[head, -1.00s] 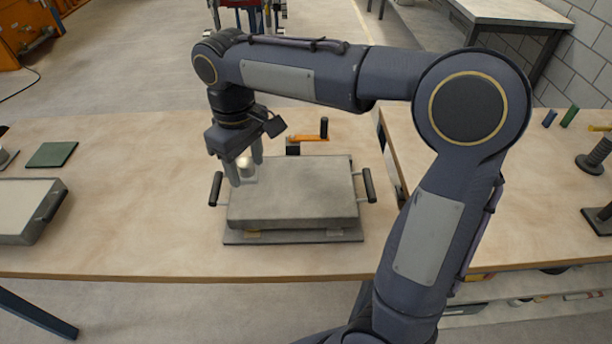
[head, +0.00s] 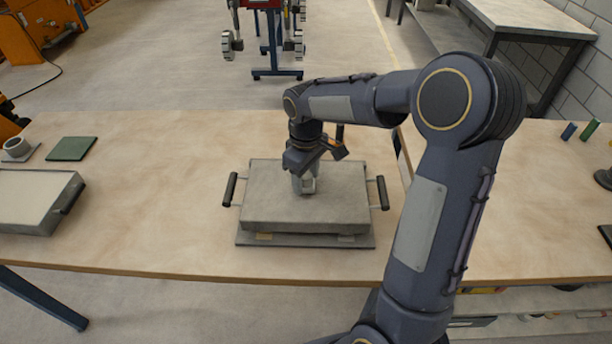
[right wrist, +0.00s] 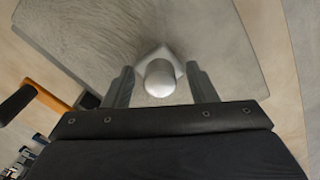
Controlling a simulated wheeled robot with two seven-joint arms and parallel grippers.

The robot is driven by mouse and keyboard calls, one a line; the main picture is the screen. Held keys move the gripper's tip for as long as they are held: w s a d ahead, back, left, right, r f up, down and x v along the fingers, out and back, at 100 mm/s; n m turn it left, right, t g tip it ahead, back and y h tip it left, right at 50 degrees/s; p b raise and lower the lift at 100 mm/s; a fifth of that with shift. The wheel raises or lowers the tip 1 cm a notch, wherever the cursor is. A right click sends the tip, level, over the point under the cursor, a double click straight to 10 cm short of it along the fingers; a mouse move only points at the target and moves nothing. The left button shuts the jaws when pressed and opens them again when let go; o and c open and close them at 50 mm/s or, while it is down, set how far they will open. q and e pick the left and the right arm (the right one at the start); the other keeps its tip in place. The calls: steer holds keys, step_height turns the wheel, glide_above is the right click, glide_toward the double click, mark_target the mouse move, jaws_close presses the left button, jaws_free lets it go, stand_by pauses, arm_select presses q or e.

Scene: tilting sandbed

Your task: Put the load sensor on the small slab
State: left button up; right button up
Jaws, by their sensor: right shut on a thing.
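My right gripper (head: 304,185) is shut on the load sensor, over the middle of the grey bed with side handles (head: 270,212). In the right wrist view the load sensor (right wrist: 159,78) is a pale metal cylinder on a square foot, between the two fingertips. In the head view the fingers partly hide it. I cannot tell whether its foot touches the bed's surface. No slab is clearly marked as the small one; a small grey slab (head: 32,154) with a pale ring on it lies at the far left. My left gripper is not in view.
A green plate (head: 71,148) and a pale-filled tray (head: 72,190) lie at the left of the table (head: 150,240). The bed rests on a thin base plate (head: 300,241). An orange crank handle (right wrist: 45,95) stands near the gripper.

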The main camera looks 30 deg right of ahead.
mark_target(306, 175)
steer(key=shift+f, duration=0.15)
steer(key=o, duration=1)
steer(key=shift+o, duration=0.2)
step_height(306, 175, up, 11)
steer(key=s+a+r+m+t+y, duration=0.2)
steer(key=s+m+t, duration=0.1)
steer(key=s, duration=0.9)
steer(key=s+a+f+m+t+y, duration=0.1)
steer(key=s+a+f, duration=0.4)
steer(key=s, duration=0.5)
steer(key=m+t, duration=0.1)
steer(key=m, duration=0.1)
steer(key=shift+s+a+f+m+t+y+p, duration=0.2)
steer(key=shift+m+t+y+p, duration=0.1)
steer(key=shift+m+y, duration=0.1)
